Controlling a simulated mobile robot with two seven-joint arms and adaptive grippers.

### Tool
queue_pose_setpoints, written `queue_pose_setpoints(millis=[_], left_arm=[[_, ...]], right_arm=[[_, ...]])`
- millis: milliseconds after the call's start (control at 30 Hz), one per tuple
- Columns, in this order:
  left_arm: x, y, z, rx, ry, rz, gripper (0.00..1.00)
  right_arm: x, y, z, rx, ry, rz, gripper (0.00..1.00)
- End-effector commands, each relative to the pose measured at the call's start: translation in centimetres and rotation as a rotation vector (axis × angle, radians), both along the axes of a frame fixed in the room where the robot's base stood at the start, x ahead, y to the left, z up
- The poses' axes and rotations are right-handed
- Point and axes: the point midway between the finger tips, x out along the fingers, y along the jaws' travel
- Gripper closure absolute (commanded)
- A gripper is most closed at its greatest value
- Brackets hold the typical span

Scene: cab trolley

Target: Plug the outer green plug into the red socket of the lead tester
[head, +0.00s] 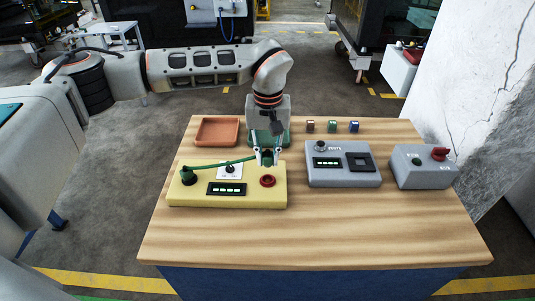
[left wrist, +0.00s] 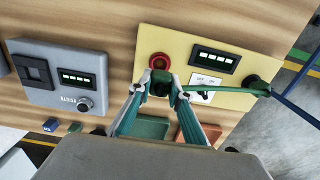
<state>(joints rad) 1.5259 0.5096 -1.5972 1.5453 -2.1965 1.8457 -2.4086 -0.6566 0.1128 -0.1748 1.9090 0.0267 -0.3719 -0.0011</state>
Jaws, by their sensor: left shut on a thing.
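The yellow lead tester (head: 233,201) lies on the wooden table, with a lit display and a small switch plate. Its red socket (head: 267,181) is at the right end and looks empty; it also shows in the left wrist view (left wrist: 160,60). A green plug (head: 188,174) stands at the tester's left end, and a green cable (head: 222,164) runs from it to my left gripper (head: 266,154). The gripper is shut on another green plug (left wrist: 161,86), held above the tester's back edge, behind and apart from the red socket. The plug's tip is partly hidden by the fingers.
A terracotta tray (head: 217,131) and a green tray (head: 283,137) lie behind the tester. Right of it stand a grey box with a display (head: 343,178) and a grey box with a red knob (head: 424,180). Three small blocks (head: 332,126) sit behind. The table's front is clear.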

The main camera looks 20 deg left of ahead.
Motion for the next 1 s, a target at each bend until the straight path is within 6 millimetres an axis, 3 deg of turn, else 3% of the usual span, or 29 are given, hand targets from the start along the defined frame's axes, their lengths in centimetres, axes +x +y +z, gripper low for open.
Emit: queue_pose_setpoints(millis=[600,1000], left_arm=[[0.0,0.0,-4.9,-0.001,0.000,0.000,1.00],[0.0,0.0,-5.5,-0.001,0.000,0.000,1.00]], right_arm=[[0.5,0.2,-0.3,-0.003,-0.021,0.019,0.56],[1.2,0.9,0.8,0.010,-0.046,0.026,0.56]])
